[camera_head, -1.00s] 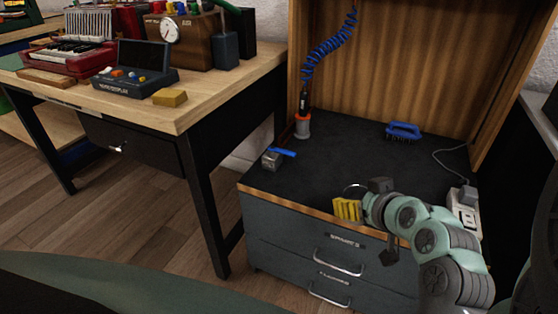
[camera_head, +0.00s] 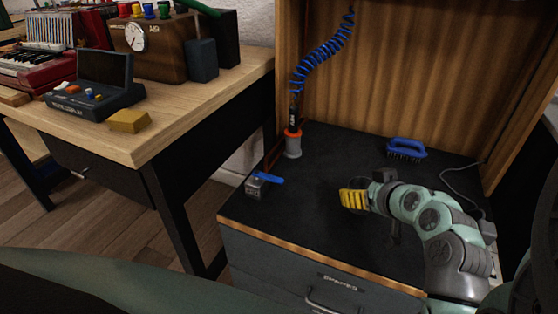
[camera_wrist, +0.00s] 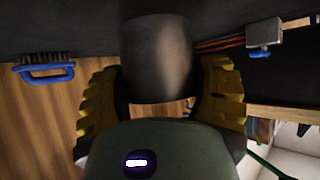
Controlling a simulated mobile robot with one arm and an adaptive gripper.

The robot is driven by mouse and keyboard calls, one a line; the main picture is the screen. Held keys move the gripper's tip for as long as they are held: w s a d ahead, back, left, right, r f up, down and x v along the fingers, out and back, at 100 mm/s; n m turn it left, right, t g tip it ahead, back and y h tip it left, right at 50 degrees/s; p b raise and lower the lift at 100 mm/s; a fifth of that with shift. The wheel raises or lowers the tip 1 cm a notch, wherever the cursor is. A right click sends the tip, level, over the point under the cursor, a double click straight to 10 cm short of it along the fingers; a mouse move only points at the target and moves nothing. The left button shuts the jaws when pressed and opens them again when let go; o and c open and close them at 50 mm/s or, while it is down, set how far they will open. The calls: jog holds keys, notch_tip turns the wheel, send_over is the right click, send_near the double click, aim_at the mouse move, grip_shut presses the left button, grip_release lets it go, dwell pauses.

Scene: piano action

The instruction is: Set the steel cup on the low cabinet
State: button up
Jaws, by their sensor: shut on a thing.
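The low cabinet (camera_head: 300,212) has a black top with a wooden front edge and grey drawers. My gripper (camera_head: 354,199) is over the front part of this top, its yellow fingers showing in the head view. In the wrist view, my gripper (camera_wrist: 160,95) is shut on the steel cup (camera_wrist: 157,58), a grey-brown metal cylinder between the two yellow fingers. The cup's far end is against the dark surface in that picture; I cannot tell whether it touches it. The cup is hidden in the head view.
A blue brush (camera_head: 406,149) lies at the back right of the cabinet top. A small metal block with a blue handle (camera_head: 258,186) is at the left. The top's middle is clear.

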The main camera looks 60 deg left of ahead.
jog(key=f, duration=0.2)
jog(key=s+f+b, duration=0.1)
jog(key=shift+d+f, duration=0.15)
jog(key=shift+d, duration=0.25)
jog(key=shift+w+a, duration=0.25)
jog(key=o, duration=0.8)
jog(key=shift+d+f, duration=0.1)
jog(key=shift+d, duration=0.05)
jog(key=shift+c, duration=0.2)
jog(key=o, duration=0.5)
